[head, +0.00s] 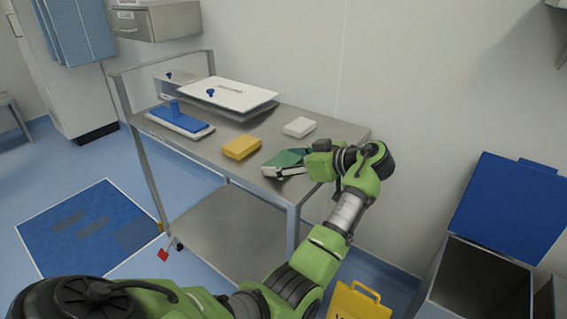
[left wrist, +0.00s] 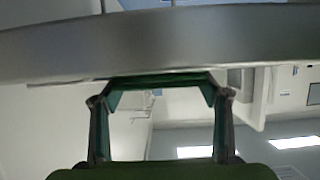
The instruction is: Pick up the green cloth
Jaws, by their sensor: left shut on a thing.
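The green cloth (head: 287,157) is at the front right corner of the metal cart's top. My left gripper (head: 284,171) reaches it from the right and is shut on it. In the left wrist view, the fingers of my left gripper (left wrist: 160,95) stand either side of a dark green strip of the cloth (left wrist: 165,79), just under the broad grey cart edge. I cannot tell whether the cloth is lifted off the top. My right gripper is not in view.
On the cart top (head: 222,150) are a yellow sponge (head: 242,147), a white block (head: 299,127), a blue-handled pad (head: 180,121) and a tilted white board (head: 228,94). A grey bin with an open blue lid (head: 513,208) and a yellow sign (head: 358,302) stand at right.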

